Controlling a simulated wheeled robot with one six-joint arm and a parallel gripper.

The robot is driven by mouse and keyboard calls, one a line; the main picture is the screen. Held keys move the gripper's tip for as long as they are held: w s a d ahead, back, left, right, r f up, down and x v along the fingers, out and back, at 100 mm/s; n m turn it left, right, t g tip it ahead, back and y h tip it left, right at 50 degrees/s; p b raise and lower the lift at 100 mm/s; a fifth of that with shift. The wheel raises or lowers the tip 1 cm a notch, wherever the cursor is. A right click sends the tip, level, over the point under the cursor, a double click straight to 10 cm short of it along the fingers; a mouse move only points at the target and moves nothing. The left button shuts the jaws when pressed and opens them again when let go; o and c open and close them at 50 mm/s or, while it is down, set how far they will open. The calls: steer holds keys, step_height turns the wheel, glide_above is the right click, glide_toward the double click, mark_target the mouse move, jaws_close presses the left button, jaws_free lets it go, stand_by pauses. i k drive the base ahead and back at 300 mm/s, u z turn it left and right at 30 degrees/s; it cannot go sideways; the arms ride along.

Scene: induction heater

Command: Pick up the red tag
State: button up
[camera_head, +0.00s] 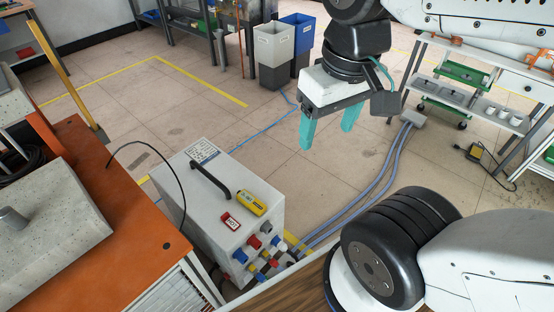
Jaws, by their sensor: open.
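The red tag (231,221) is a small red piece with a white mark, lying on the flat top of a grey box-shaped unit (187,192). A yellow device (251,203) with dark marks lies just right of and beyond the tag on the same top. My gripper (328,141) hangs in the air at upper right, its two teal fingers pointing down and spread apart with nothing between them. It is well clear of the tag, which is fully in view.
A black handle (209,176) rises from the unit's top near the tag. Coloured connectors (262,252) stick out of its front. An orange-topped bench (80,245) stands at left. Blue cables (374,187) run across the floor. Bins (272,48) and a shelf stand farther back.

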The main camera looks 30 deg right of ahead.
mark_target(226, 218)
steer(key=z, duration=1.7)
steer(key=k, duration=0.5)
steer(key=u, duration=1.15)
